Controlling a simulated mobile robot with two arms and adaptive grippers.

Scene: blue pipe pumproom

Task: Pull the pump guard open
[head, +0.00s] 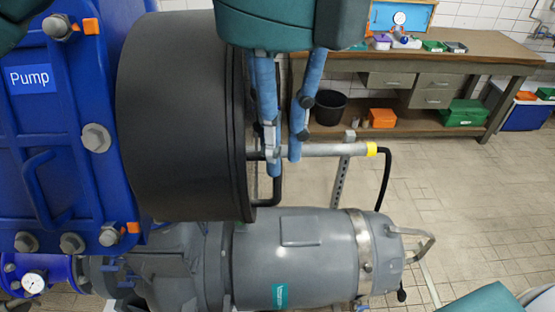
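A large black drum-shaped cover (175,115), apparently the pump guard, stands against the blue housing (60,110), which has a label reading "Pump". A black bar handle (277,192) curves out from the cover's right rim. My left gripper (285,160) hangs down from the top with its blue fingers beside the rim. The fingers converge toward their tips, just above the visible part of the handle. They hide its upper part, so I cannot tell whether they close on it.
A grey motor body (290,250) lies below the cover. A grey rod (335,150) with a yellow band and black hose passes close to my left fingers. A workbench (470,50) stands behind. The tiled floor at right (460,170) is clear.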

